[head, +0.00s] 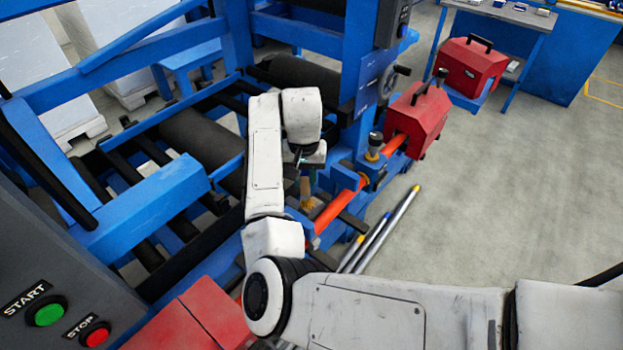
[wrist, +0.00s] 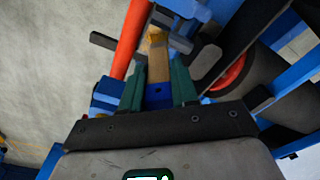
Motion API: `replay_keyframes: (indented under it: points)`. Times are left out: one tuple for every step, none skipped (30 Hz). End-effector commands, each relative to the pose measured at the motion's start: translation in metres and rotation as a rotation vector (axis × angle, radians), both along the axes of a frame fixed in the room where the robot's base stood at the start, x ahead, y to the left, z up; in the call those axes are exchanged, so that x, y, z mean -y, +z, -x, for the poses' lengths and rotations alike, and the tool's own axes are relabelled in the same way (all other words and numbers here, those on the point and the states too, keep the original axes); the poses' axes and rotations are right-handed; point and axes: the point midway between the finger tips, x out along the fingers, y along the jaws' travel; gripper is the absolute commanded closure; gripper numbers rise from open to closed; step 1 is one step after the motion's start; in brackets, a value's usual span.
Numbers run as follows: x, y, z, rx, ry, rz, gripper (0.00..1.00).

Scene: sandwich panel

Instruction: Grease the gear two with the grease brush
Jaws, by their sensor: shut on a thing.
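My gripper (wrist: 157,92) has its two green fingers shut on the grease brush (wrist: 158,68), which has a wooden-coloured handle. The brush's yellowish end points away from the fingers, beside an orange shaft (wrist: 131,38) in the wrist view. In the head view, my gripper (head: 305,166) hangs over the machine's right side, with the brush (head: 305,192) below it near the orange shaft (head: 340,206). I cannot tell which part is gear two, or whether the brush touches anything; dark parts around its end are small and partly hidden.
A red cover (head: 417,118) sits on the machine's right side, and another (head: 470,66) on a blue stand behind. Several metal rods (head: 385,235) lie by the machine. Blue frame posts (head: 366,75) rise close to my arm. The grey floor (head: 500,200) at right is clear.

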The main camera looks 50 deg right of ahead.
Motion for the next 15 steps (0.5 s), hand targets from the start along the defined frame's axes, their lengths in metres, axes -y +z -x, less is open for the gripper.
replay_keyframes:
  points:
    - [0.000, -0.001, -0.004, 0.000, 0.000, -0.001, 1.00]
    - [0.000, -0.001, -0.006, 0.000, 0.000, -0.001, 1.00]
    - [0.000, -0.001, -0.009, 0.000, 0.000, -0.001, 1.00]
    - [0.000, 0.000, -0.010, 0.001, 0.000, -0.001, 1.00]
    - [0.000, 0.000, -0.012, 0.001, 0.000, -0.001, 1.00]
    - [0.000, 0.000, -0.013, 0.001, 0.000, 0.001, 1.00]
    - [0.000, 0.000, -0.014, 0.001, 0.000, 0.001, 1.00]
    - [0.000, 0.001, -0.014, 0.001, 0.000, 0.001, 1.00]
    - [0.000, 0.001, -0.015, 0.001, 0.000, 0.001, 1.00]
    - [0.000, 0.001, -0.014, 0.000, 0.000, 0.001, 1.00]
    - [0.000, 0.002, -0.014, 0.000, -0.001, 0.001, 1.00]
    - [0.000, 0.002, -0.014, -0.001, -0.001, 0.002, 1.00]
    - [0.000, 0.002, -0.014, -0.001, -0.001, 0.002, 1.00]
    - [0.000, 0.001, -0.013, 0.000, -0.001, 0.001, 1.00]
    - [0.000, 0.001, -0.012, 0.000, -0.001, 0.001, 1.00]
